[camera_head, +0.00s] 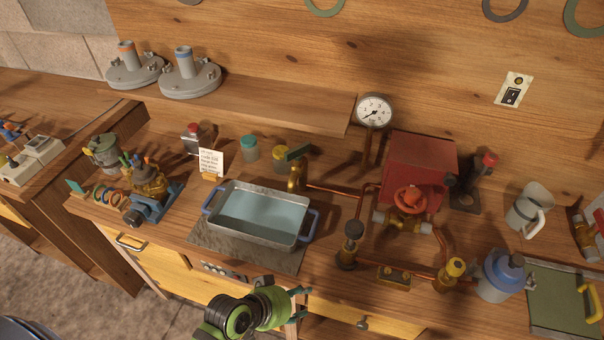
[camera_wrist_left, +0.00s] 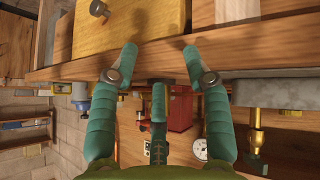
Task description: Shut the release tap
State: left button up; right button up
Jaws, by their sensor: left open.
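No label tells me which fitting is the release tap. A brass tap (camera_head: 294,178) with a dark green flat handle (camera_head: 298,152) stands at the tray's back right corner, on a copper pipe. A brass fitting in the wrist view (camera_wrist_left: 256,128) looks like the same tap. A red handwheel (camera_head: 408,198) sits on a brass valve in front of the red box (camera_head: 422,160). My left gripper (camera_head: 304,304) is in front of the bench's front edge, apart from all taps. Its teal fingers are spread and empty in the wrist view (camera_wrist_left: 160,52). My right gripper is not in view.
A metal tray (camera_head: 208,228) of bluish liquid stands on a dark mat near the bench's front edge. Copper pipes, a brass valve (camera_head: 453,270) and a pressure gauge (camera_head: 374,111) crowd the right. A blue-topped container (camera_head: 497,278) stands farther right. A yellow drawer (camera_wrist_left: 140,22) is close to my fingers.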

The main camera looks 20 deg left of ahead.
pick_arm(q)
jog(key=w+d+r+n+t+h, duration=0.2)
jog(key=w+d+r+t, duration=0.15)
jog(key=w+r, duration=0.4)
jog(key=w+d+r+n+t+h, duration=0.2)
jog(key=w+r+t+h, duration=0.15)
jog(key=r, duration=0.75)
jog(key=w+a+r+n+t+y+p, duration=0.1)
jog(key=w+a+r+n+t+y, duration=0.25)
jog(key=w+n, duration=0.25)
jog(key=n+y, duration=0.9)
jog(key=n, duration=0.2)
send_near(297, 152)
jog(key=shift+t, duration=0.35)
jog(key=w, duration=0.4)
jog(key=shift+w+a+f, duration=0.1)
jog(key=shift+a+f, duration=0.05)
jog(key=shift+f, duration=0.05)
jog(key=shift+w+a, duration=0.15)
jog(key=shift+w, duration=0.2)
jog(key=w, duration=0.4)
jog(key=w+b, duration=0.1)
jog(key=w, duration=0.1)
jog(key=shift+a, duration=0.3)
